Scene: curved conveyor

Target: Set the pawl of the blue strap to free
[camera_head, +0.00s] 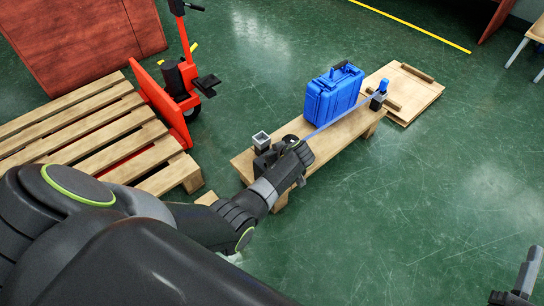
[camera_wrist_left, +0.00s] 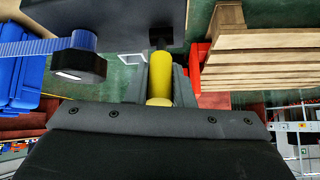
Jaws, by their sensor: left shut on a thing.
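The blue strap (camera_head: 338,119) runs along a wooden bench, past the front of a blue case (camera_head: 333,93), to a post with a blue top (camera_head: 383,86) at the bench's far end. In the left wrist view the strap (camera_wrist_left: 35,48) ends at a black roller (camera_wrist_left: 78,66). My left gripper (camera_head: 287,147) is at the bench's near end. In the left wrist view it (camera_wrist_left: 160,80) is shut on a yellow handle (camera_wrist_left: 159,72), beside the roller. The pawl's setting cannot be made out. My right gripper (camera_head: 518,290) is partly in view at lower right, away from the bench.
The wooden bench (camera_head: 240,163) carries a grey square socket (camera_head: 261,138) near my left gripper. A pallet (camera_head: 75,140) and a red pallet truck (camera_head: 165,100) stand at left. A wooden board (camera_head: 415,95) lies behind the bench.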

